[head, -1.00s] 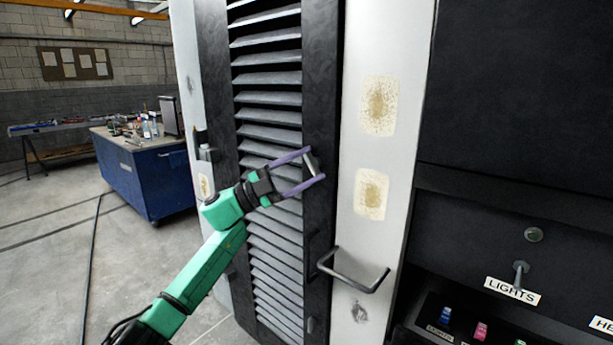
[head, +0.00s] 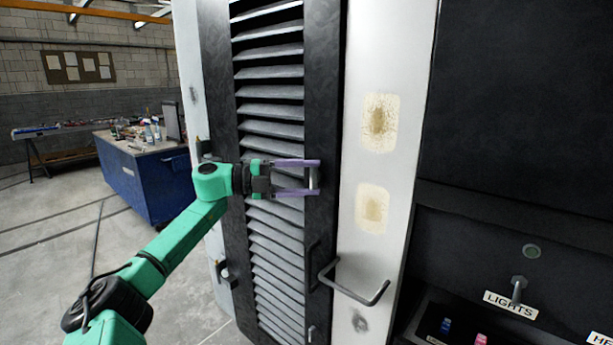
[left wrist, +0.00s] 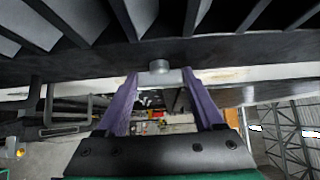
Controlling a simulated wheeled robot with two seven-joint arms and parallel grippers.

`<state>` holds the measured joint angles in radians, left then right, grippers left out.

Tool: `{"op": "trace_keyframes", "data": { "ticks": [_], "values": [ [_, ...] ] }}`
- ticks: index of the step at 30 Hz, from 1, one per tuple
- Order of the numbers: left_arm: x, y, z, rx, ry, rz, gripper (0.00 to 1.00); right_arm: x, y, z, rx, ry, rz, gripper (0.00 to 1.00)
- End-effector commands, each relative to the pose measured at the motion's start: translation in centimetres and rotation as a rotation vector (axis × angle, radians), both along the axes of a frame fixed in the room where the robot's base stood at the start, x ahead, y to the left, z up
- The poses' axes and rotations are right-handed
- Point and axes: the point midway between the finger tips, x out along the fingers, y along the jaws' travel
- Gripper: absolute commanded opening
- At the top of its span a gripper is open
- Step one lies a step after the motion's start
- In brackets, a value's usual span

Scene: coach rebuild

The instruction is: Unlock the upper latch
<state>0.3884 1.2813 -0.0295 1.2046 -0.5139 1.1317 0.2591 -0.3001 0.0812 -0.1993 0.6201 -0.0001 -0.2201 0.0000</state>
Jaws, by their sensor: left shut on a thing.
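The upper latch (head: 314,178) is a small grey handle on the right edge of the black louvred door (head: 322,80). It stands about upright in the head view. My left gripper (head: 316,177) reaches in from the left, level, with its purple fingers on the latch's two ends. It is shut on the latch. In the left wrist view the grey latch (left wrist: 160,75) with its round hub spans between the fingertips. A similar lower latch (head: 312,334) shows at the door's bottom edge. My right gripper is in neither view.
A dark bent grab bar (head: 352,290) sticks out from the white frame (head: 392,60) right of the door, below my gripper. A control panel with a LIGHTS label (head: 511,304) is at the right. A blue workbench (head: 145,182) stands back left, with open floor before it.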

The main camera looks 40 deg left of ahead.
Motion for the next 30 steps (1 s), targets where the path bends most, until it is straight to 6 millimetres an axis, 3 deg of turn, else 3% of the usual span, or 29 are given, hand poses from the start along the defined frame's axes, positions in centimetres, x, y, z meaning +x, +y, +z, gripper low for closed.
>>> {"op": "trace_keyframes", "data": {
  "ticks": [12,13,15,25,30],
  "values": [
    [0.0,0.0,-0.1,0.010,0.000,0.000,0.13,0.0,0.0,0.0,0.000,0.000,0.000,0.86],
    [0.0,0.0,-0.1,0.010,0.000,0.000,0.80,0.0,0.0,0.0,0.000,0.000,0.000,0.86],
    [0.0,0.0,-0.1,0.010,0.000,-0.001,0.99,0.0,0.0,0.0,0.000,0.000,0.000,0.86],
    [-0.1,0.1,-0.1,0.007,0.000,0.000,0.99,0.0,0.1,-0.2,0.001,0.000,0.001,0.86],
    [-1.5,1.5,-0.8,0.010,0.002,0.003,0.99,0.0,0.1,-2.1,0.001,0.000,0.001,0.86]
  ]
}}
